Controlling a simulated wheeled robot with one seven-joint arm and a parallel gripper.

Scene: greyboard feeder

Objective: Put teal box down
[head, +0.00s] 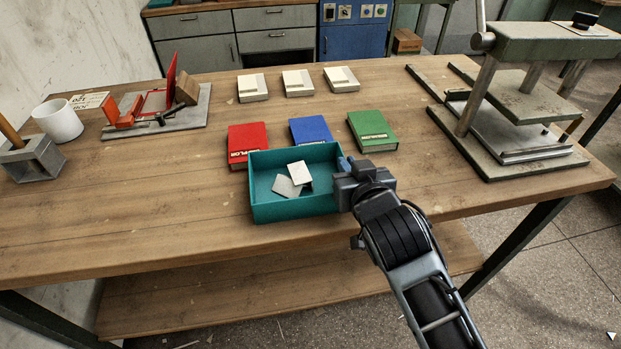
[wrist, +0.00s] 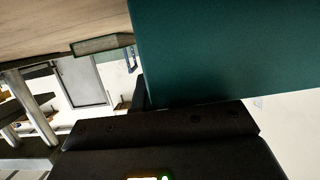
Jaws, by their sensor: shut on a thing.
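The teal box (head: 293,209) is an open tray near the front middle of the wooden table (head: 130,225) in the head view. A few white and grey pieces (head: 296,178) lie inside it. My gripper (head: 346,168) is shut on the box's right wall. In the wrist view the teal wall (wrist: 225,50) fills the upper right, close against the gripper. The box looks roughly level; I cannot tell whether its underside touches the table.
Red (head: 246,140), blue (head: 310,130) and green (head: 372,130) books lie just behind the box. Several pale blocks (head: 297,83) stand farther back. A press (head: 510,110) stands at right, a mug (head: 58,120) at left. The table's left front is clear.

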